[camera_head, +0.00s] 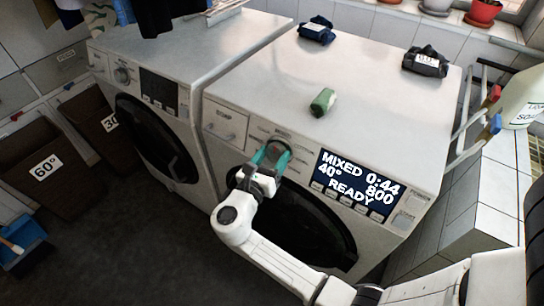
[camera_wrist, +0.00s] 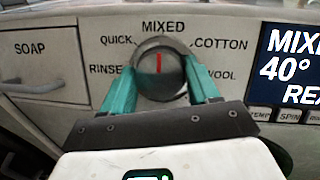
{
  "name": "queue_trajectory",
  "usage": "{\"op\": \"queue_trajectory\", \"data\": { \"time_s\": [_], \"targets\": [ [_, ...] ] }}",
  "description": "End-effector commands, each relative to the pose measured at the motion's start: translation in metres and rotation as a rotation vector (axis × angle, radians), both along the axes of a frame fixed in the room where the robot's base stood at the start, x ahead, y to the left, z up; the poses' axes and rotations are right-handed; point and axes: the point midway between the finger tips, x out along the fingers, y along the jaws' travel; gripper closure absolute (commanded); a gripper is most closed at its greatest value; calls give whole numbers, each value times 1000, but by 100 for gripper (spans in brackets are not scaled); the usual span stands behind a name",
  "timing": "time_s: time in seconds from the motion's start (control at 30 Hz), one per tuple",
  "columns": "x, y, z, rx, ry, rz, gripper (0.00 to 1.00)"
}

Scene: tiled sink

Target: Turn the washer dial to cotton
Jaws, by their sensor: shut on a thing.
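The washer (camera_head: 390,110) is the right-hand white machine in the head view. Its round grey dial (camera_wrist: 160,70) is on the front panel, and its red mark points straight up at MIXED in the wrist view. The COTTON label (camera_wrist: 221,44) is to the dial's upper right. My gripper (camera_head: 273,152) has its teal fingers on both sides of the dial and is shut on it; it also shows in the wrist view (camera_wrist: 161,76). The display (camera_head: 357,185) reads MIXED, 40°, 0:44, 800 and READY.
A soap drawer (camera_wrist: 43,68) is left of the dial. A green object (camera_head: 323,102) and two dark bundles with labels, one blue (camera_head: 317,30) and one black (camera_head: 425,62), lie on the washer top. Another white machine (camera_head: 165,80) stands at left.

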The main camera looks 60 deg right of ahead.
Motion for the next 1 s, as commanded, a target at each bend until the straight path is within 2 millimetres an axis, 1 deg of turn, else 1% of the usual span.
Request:
{"op": "queue_trajectory", "data": {
  "time_s": [0.03, 0.1, 0.3, 0.47, 0.67, 1.0],
  "targets": [
    [0, 0, 0, 0, 0, 1, 64],
    [0, 0, 0, 0, 0, 1, 70],
    [0, 0, -1, 1, -13, -4, 70],
    [1, 1, -2, 2, -65, -20, 70],
    [2, 1, -3, 7, -191, -63, 70],
    [2, 1, -3, 16, -463, -157, 70]
  ]
}}
